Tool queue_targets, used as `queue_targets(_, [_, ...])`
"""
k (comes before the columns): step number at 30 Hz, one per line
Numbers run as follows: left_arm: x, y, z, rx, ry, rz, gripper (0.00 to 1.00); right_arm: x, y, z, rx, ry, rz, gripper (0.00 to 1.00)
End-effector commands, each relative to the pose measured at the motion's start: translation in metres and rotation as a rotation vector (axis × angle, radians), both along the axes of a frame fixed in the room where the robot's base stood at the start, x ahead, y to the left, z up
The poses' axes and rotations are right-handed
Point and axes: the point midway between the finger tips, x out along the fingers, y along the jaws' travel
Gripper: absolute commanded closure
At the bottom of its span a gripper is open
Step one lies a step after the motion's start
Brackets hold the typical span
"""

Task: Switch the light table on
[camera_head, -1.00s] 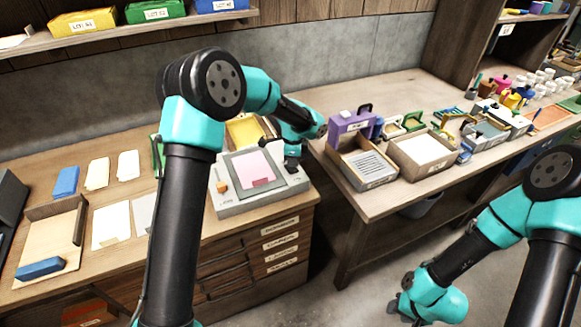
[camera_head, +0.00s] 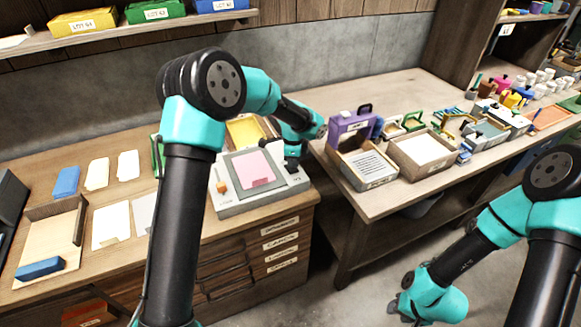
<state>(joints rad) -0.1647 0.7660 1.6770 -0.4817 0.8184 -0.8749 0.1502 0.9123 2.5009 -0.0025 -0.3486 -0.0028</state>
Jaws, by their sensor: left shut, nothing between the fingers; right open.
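The light table (camera_head: 262,196) is a grey box with a sloped top on the left bench, near its right end. A pink sheet (camera_head: 255,169) lies on its panel. A small orange switch-like piece (camera_head: 221,187) sits at the left of its top. My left gripper (camera_head: 291,166) is shut and empty, pointing down at the right part of the light table's top; I cannot tell whether it touches. My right gripper (camera_head: 396,306) is low at the lower right, over the floor, far from the table; its fingers are barely visible.
A yellow tray (camera_head: 246,131) stands behind the light table. Left of it lie white cards (camera_head: 110,226), blue blocks (camera_head: 66,181) and a wooden tray (camera_head: 45,240). The right bench holds a purple box (camera_head: 349,130) and open wooden boxes (camera_head: 422,152). A gap separates the benches.

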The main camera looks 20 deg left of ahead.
Motion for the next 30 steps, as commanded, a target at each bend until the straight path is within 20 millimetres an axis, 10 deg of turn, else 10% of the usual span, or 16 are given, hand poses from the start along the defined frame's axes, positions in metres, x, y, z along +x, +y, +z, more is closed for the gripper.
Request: queue_targets(30, [0.0,0.0,-0.012,0.001,0.001,0.0,1.0,0.0,0.0,0.0,0.0,0.0,0.0,0.57])
